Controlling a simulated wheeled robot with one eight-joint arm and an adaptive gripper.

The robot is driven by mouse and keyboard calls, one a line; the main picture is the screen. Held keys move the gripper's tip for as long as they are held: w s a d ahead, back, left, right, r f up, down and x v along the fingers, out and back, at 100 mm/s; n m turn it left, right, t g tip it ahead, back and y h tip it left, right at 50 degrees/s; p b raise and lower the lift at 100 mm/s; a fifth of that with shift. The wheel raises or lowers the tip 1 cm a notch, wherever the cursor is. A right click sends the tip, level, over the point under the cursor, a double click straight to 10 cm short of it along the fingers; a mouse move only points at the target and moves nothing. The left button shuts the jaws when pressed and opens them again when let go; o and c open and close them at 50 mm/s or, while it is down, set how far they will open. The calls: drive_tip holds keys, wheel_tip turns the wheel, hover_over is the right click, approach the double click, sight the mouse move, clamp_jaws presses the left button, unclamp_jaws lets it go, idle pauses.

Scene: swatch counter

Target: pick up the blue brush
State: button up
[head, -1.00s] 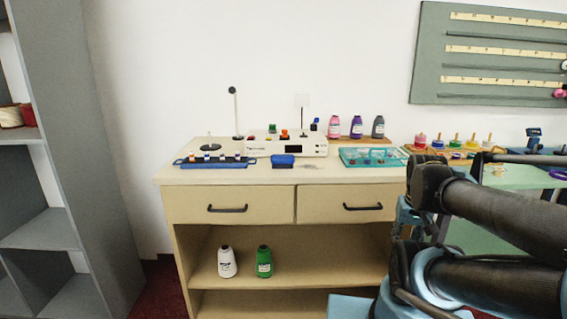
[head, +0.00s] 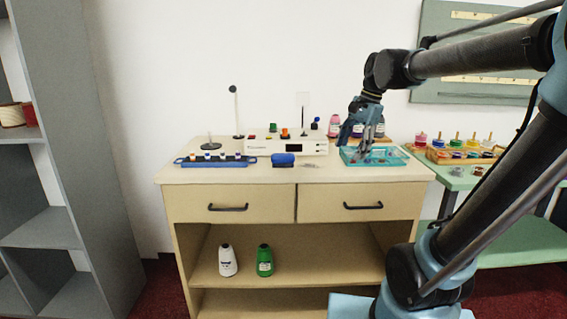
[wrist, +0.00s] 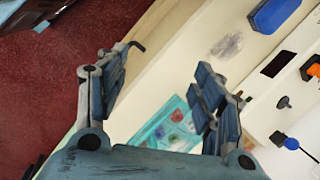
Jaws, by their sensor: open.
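The blue brush (head: 283,160) lies on the cream counter top (head: 232,176), near its front edge and in front of the white device. In the wrist view the blue brush (wrist: 272,14) shows at the top right, cut by the frame edge, beyond the right finger. My gripper (head: 364,155) points down above the teal tray, to the right of the brush and apart from it. In the wrist view my gripper (wrist: 165,65) has its fingers spread, with only counter and part of the tray between and below them.
The teal tray (head: 350,161) with small items is under my gripper. A white device (head: 258,149) stands behind the brush, and a blue rack (head: 215,163) of small bottles lies left of it. A thin upright post (head: 236,112) stands at the back. A grey smudge marks the counter right of the brush.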

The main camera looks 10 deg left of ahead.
drive_tip(key=w+a+r+m+g+y, duration=0.1)
drive_tip(key=w+a+r+m, duration=0.25)
drive_tip(key=a, duration=0.55)
drive_tip(key=w+a+r+m+g, duration=0.1)
drive_tip(key=w+a+r+m, duration=0.3)
drive_tip(key=a, duration=0.5)
drive_tip(key=n, duration=0.1)
hover_over(284, 154)
drive_tip(key=shift+y, duration=0.3)
drive_tip(key=f, duration=0.9)
drive_tip(key=shift+w+d+f, duration=0.1)
drive_tip(key=shift+d+f, duration=0.2)
drive_tip(key=shift+d, duration=0.1)
drive_tip(key=shift+d+x, duration=0.25)
drive_tip(key=shift+x, duration=1.1)
drive_tip(key=shift+d+x, duration=0.2)
drive_tip(key=shift+x, duration=1.15)
drive_tip(key=shift+w+f, duration=0.1)
drive_tip(key=shift+f, duration=0.3)
drive_tip(key=c, duration=1.1)
